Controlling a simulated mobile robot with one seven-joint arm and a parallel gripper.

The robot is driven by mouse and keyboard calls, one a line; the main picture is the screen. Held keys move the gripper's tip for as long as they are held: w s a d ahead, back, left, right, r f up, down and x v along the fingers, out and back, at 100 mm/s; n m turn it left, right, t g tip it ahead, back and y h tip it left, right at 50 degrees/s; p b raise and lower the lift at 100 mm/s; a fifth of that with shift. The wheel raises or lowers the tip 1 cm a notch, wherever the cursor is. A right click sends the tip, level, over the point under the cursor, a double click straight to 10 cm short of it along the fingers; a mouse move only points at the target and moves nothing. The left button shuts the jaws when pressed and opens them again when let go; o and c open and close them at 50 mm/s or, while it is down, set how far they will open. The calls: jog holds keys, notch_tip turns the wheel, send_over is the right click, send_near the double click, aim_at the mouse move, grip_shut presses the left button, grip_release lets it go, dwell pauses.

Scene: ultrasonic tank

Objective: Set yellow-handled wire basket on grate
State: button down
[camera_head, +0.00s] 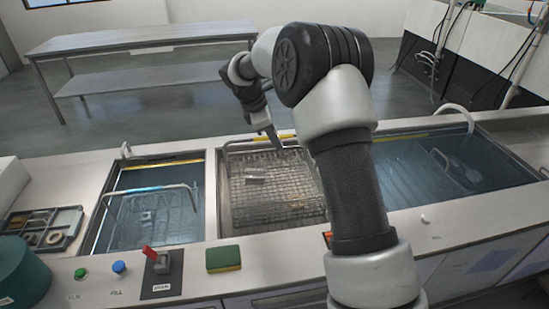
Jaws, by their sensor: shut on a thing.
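The wire basket (268,200) is at the middle basin, a silvery mesh tray with a few small parts lying in it. Its handle bar at the far side has a yellow grip (245,143). My gripper (276,143) points down at that handle and is shut on it; the fingertips are small and partly hidden. My arm covers the basket's right edge. The grate under the basket cannot be told apart from the mesh, so I cannot tell whether the basket touches it or hangs just above.
A water-filled tank (100,232) with a wire handle is on the left, and a larger one (535,178) on the right. A parts tray (75,222), a red-handled lever (150,253), buttons and a sponge (223,259) line the front counter. A metal table (140,40) stands behind.

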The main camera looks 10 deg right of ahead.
jog(key=shift+w+f, duration=0.1)
jog(key=shift+f, duration=2.6)
jog(key=c, duration=1.8)
grip_release()
jog(key=shift+f, duration=0.1)
